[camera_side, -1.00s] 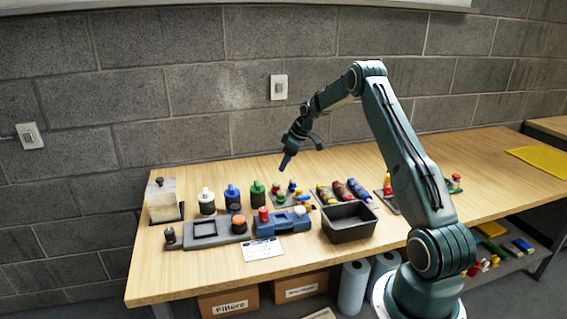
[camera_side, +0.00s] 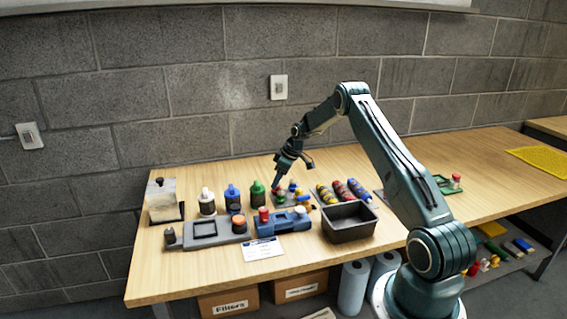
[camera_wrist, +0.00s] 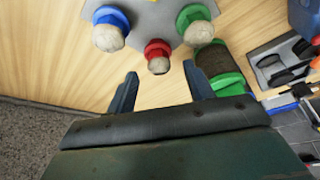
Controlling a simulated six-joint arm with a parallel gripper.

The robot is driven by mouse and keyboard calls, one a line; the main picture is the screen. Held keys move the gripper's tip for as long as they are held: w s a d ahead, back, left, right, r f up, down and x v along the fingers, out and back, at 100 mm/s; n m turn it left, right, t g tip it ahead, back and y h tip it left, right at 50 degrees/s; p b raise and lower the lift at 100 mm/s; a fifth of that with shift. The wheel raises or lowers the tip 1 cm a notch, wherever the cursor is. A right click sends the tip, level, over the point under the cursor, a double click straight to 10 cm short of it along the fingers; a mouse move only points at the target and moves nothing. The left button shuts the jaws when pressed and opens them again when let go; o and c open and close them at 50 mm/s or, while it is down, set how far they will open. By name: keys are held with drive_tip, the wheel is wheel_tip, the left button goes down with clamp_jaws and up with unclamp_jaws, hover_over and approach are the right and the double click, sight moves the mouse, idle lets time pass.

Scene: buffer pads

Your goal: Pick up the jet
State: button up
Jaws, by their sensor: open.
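Three small pieces with coloured collars and pale round tops stand on a grey plate (camera_wrist: 150,14) in the wrist view: a blue one (camera_wrist: 109,28), a red one (camera_wrist: 157,55) and a green one (camera_wrist: 196,24). I cannot tell which of them is the jet. In the side view they sit mid-bench as a small cluster (camera_side: 287,194), partly hidden by my gripper (camera_side: 277,186). My gripper (camera_wrist: 160,84) is open, with nothing between its fingers. In the wrist view the red piece lies just beyond the gap between the fingertips.
Blue (camera_side: 232,197) and white (camera_side: 207,202) bottles stand further left. A blue fixture (camera_side: 283,222), a black bin (camera_side: 350,224) and coloured rolls (camera_side: 342,190) are nearby.

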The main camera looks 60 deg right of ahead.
drive_tip(key=shift+x, duration=1.9)
drive_tip(key=c, duration=0.9)
